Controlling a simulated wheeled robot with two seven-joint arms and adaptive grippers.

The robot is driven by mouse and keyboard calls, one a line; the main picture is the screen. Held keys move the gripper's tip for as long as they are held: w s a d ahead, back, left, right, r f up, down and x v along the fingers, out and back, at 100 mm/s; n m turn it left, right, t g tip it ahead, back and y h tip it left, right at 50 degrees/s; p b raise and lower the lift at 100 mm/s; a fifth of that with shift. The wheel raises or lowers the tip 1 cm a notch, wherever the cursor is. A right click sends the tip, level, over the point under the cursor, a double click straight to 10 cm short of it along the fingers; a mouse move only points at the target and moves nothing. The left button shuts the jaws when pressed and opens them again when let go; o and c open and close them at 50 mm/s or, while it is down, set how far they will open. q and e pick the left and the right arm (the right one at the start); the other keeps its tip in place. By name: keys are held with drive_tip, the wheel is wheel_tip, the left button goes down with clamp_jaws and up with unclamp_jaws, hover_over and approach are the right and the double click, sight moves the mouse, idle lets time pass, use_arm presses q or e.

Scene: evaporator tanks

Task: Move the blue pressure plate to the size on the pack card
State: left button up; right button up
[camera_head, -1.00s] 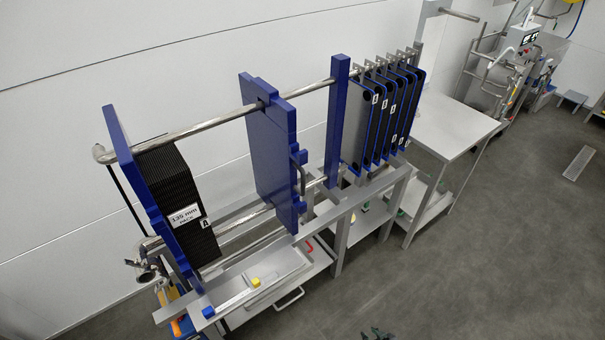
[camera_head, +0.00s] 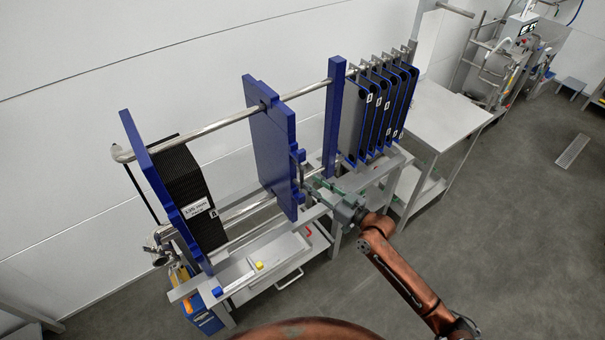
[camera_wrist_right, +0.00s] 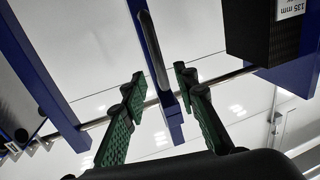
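The blue pressure plate (camera_head: 268,155) hangs upright on the rails, between the black plate pack (camera_head: 181,178) and a blue post. The pack card (camera_head: 198,209) on the pack reads 135 mm, also in the right wrist view (camera_wrist_right: 291,9). The plate's handle (camera_head: 299,168) is on its near edge. My right gripper (camera_head: 310,186) is at this handle. In the right wrist view, its green-padded fingers (camera_wrist_right: 159,80) are spread, with the grey handle bar (camera_wrist_right: 152,48) and plate edge between them and gaps visible. My left gripper is not in view.
A blue end plate (camera_head: 160,190) stands left of the pack. A scale bar with a yellow marker (camera_head: 260,266) and a blue block (camera_head: 217,291) lies along the front. Several blue-edged plates (camera_head: 380,105) hang right of the blue post (camera_head: 334,115). The floor in front is clear.

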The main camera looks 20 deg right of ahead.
sight(302, 176)
drive_tip(key=p+x, duration=0.1)
drive_tip(key=x, duration=0.5)
clamp_jaws()
idle(0.7)
